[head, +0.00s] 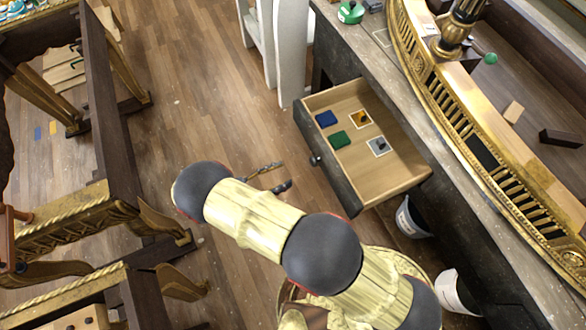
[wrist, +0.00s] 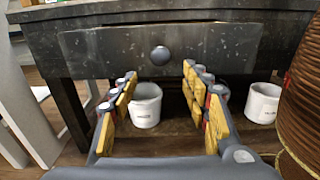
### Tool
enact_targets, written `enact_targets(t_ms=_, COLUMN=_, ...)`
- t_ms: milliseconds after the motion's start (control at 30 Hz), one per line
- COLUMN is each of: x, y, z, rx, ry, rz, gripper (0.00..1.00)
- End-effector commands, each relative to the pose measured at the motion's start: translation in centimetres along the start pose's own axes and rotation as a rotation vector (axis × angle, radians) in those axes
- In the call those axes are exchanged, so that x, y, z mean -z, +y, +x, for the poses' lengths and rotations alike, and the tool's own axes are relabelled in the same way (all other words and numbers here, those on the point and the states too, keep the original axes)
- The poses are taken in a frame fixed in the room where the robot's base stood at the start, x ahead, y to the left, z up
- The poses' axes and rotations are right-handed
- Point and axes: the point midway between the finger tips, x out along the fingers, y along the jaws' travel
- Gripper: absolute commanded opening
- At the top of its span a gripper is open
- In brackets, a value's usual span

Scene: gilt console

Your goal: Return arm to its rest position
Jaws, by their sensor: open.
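My gripper (head: 272,178) is open and empty in the head view, above the wooden floor to the left of the open drawer (head: 408,170). It is apart from the drawer's front and its dark round knob (head: 315,160). In the wrist view my gripper (wrist: 159,72) has its two fingers spread with nothing between them. The dark drawer front and its knob (wrist: 160,55) face the camera beyond the fingertips. My jointed yellow arm stretches across the lower middle of the head view.
The drawer holds a blue square (head: 326,119), a green square (head: 340,139) and two small framed pieces. White buckets (head: 410,218) stand below the bench (head: 362,60). Gilt furniture (head: 75,215) stands at left. Floor between is mostly clear.

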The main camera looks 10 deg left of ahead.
Motion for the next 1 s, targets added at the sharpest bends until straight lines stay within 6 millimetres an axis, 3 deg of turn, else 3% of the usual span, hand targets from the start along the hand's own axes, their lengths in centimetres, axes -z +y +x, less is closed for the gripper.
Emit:
enact_targets(t_ms=233, x=0.0, y=0.0, z=-2.0, rx=0.0, ry=0.0, rz=0.001, gripper=0.47)
enact_targets(t_ms=833, x=0.0, y=0.0, z=-2.0, rx=0.001, ry=0.0, rz=0.004, gripper=0.47)
enact_targets(t_ms=1000, x=2.1, y=-0.7, z=-1.9, rx=0.017, ry=0.074, rz=0.027, gripper=0.47)
